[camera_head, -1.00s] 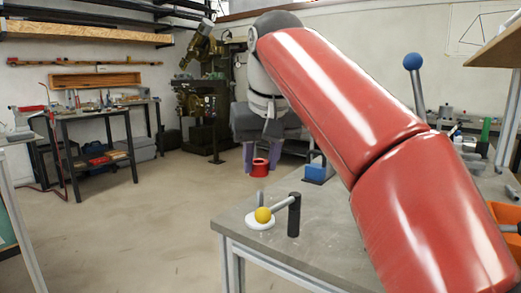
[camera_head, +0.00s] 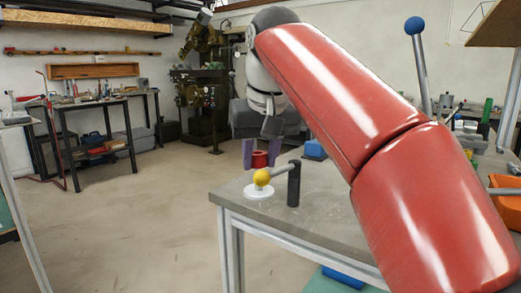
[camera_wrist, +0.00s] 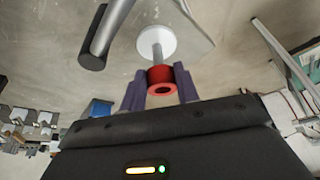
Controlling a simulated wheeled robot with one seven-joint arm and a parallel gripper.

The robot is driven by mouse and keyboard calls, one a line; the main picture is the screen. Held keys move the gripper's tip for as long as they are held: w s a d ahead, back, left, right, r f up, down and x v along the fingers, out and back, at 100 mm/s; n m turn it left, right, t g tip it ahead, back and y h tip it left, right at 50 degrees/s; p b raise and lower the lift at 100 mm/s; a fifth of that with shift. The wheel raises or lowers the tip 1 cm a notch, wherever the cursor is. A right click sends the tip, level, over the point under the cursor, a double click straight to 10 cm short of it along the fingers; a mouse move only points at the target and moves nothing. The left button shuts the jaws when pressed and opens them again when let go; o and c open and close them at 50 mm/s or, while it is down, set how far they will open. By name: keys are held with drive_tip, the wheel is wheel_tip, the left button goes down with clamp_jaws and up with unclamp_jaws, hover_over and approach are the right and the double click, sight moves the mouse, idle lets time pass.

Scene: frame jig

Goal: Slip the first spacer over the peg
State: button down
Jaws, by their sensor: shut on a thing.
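The first spacer is a red ring (camera_head: 260,159), also in the wrist view (camera_wrist: 161,81). My gripper (camera_head: 262,154) is shut on it, with one purple finger on each side. In the wrist view the peg (camera_wrist: 157,53) is a thin grey rod on a white round base (camera_wrist: 156,41), in line behind the spacer. The spacer covers the peg's near end, so I cannot tell whether the peg has entered the hole. In the head view the white base (camera_head: 258,192) sits near the table corner, and a yellow ball hides the peg.
A blue-topped rod (camera_head: 418,65) stands at right. Open floor lies left.

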drive_tip(key=shift+w, duration=0.25)
drive_tip(key=c, duration=1.1)
unclamp_jaws()
drive_tip(key=shift+w, duration=0.2)
drive_tip(key=shift+o, duration=0.7)
drive_tip(key=shift+s, duration=0.1)
drive_tip(key=shift+r, duration=0.15)
drive_tip(key=p+v, duration=0.3)
drive_tip(key=v, duration=0.4)
drive_tip(key=shift+s+r, duration=0.2)
drive_tip(key=shift+r, duration=0.05)
